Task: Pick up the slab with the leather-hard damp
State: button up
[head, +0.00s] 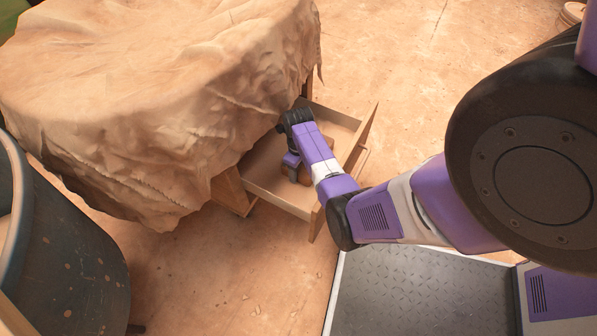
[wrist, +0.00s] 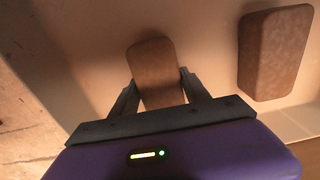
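Two brown slabs show in the wrist view, inside the drawer. One plain brown slab (wrist: 154,62) with rounded corners lies between the two fingers of my gripper (wrist: 158,76). The fingertips meet or overlap its two long edges in the picture; I cannot tell whether they grip it. The second slab (wrist: 272,52), thicker-looking with a mottled surface, lies apart to the right. In the head view my gripper (head: 297,165) reaches down into the open drawer (head: 268,186), and my arm hides most of what lies there. I cannot tell dampness for certain.
A table under a draped tan cloth (head: 150,85) stands over the drawer, and the cloth's edge hangs close to my wrist. A dark round tub (head: 70,265) stands at the lower left. The floor right of the drawer is clear.

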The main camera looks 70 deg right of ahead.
grip_shut()
jog(key=shift+r, duration=0.2)
